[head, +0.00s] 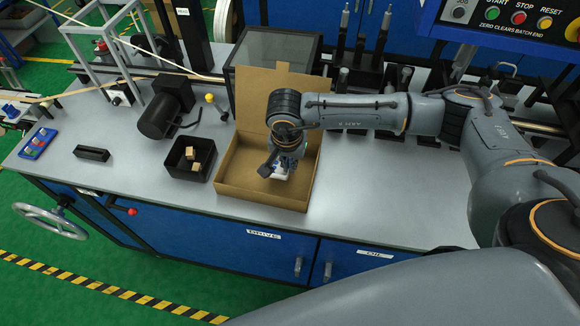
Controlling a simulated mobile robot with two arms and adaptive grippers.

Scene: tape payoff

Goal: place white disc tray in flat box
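The flat box (231,190) is brown cardboard and stands open on the bench, its lid raised at the back. My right gripper (279,172) points down into the right half of the box. A small white patch, likely part of the white disc tray (281,176), shows at its fingertips. The gripper and wrist hide most of this white thing. I cannot tell whether the fingers grip it or whether it touches the box floor. My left gripper is not in view.
A black bin (187,174) with small tan blocks stands just left of the box. A black motor (165,112), a black block (92,153) and a blue tray (38,143) lie farther left. Upright black fixtures stand behind. The bench (400,205) is clear right of the box.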

